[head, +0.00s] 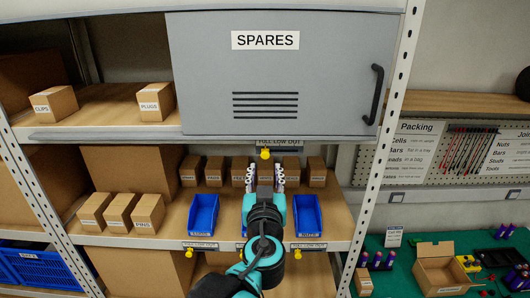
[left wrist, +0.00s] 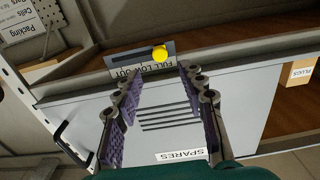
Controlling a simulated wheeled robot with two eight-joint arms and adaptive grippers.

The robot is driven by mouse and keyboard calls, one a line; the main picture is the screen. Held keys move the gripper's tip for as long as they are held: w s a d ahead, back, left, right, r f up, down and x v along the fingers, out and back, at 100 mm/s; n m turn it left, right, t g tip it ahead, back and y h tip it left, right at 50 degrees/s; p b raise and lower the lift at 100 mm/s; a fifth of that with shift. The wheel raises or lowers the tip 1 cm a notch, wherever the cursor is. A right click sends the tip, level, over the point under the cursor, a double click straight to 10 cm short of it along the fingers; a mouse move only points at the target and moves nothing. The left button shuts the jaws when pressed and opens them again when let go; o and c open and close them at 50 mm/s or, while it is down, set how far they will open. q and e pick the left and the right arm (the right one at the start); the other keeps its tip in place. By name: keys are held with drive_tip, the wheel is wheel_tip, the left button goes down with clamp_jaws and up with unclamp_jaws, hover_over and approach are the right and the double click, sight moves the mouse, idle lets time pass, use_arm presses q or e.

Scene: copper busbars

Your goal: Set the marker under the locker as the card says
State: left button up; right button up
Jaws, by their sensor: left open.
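The marker is a yellow knob (head: 265,153) on a strip under the grey SPARES locker (head: 210,60). The strip's label (head: 278,142) reads FULL LOW OUT. In the left wrist view, upside down, the yellow knob (left wrist: 159,53) sits on a dark slot in the strip (left wrist: 115,62), near the FULL end. My left gripper (head: 265,170) is open and empty, its fingers pointing up toward the strip just below the knob. In the left wrist view its fingers (left wrist: 160,82) stand apart, with the knob beyond the tips. I cannot identify the card with certainty. My right gripper is not in view.
Blue bins (head: 203,214) (head: 307,214) stand on the shelf below, with yellow knobs (head: 190,251) (head: 298,253) on its front edge. Cardboard boxes (head: 214,170) stand behind. A small white card (head: 393,236) with unreadable text stands on the green bench at right.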

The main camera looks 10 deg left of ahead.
sight(266, 156)
use_arm(q)
drive_tip(key=w, duration=0.3)
drive_tip(key=w+a+p, duration=0.1)
drive_tip(key=w, duration=0.2)
drive_tip(key=shift+w+a+f, duration=0.1)
drive_tip(key=shift+w+a, duration=0.1)
drive_tip(key=shift+w, duration=0.2)
drive_tip(key=shift+d, duration=0.1)
clamp_jaws()
